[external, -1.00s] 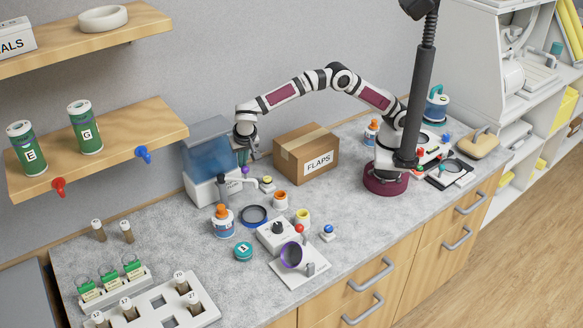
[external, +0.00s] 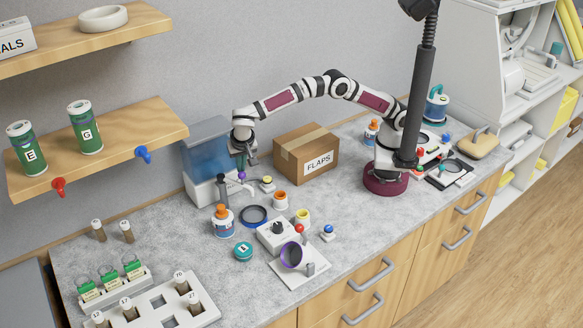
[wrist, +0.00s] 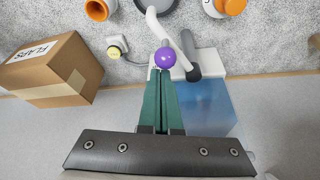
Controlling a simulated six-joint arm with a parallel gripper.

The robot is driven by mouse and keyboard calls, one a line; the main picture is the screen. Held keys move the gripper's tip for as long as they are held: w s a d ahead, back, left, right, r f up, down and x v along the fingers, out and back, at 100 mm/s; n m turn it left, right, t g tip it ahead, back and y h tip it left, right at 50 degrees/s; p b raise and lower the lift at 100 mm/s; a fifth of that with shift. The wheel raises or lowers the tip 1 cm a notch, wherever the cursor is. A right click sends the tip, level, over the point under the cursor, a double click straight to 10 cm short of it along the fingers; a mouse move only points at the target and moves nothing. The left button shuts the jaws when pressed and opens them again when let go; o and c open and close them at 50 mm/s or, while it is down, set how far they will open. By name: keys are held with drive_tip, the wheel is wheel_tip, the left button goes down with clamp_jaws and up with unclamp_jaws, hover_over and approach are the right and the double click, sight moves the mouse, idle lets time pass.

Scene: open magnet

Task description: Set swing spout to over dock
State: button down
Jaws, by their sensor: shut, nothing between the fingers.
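The swing spout (wrist: 156,27) is a white bent tube with a purple ball knob (wrist: 165,57). It joins a grey post at the white dispenser base (external: 202,192). Its free end is near a dark round ring (wrist: 157,4), seen as a blue-rimmed ring in the external view (external: 254,215). Which thing is the dock cannot be told. My gripper (wrist: 161,70) has its green fingers shut and empty, with the tips right by the knob; contact cannot be told. In the external view my gripper (external: 241,168) is just above the knob (external: 242,176).
The dispenser's blue tank (external: 206,150) stands close beside my gripper. A cardboard box (external: 305,154) is to the right. An orange-topped bottle (external: 223,222), orange cup (external: 280,200) and yellow-buttoned device (wrist: 116,48) stand nearby.

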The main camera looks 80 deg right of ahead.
drive_tip(key=v, duration=1)
drive_tip(key=shift+w+a, duration=0.2)
drive_tip(key=shift+w, duration=0.1)
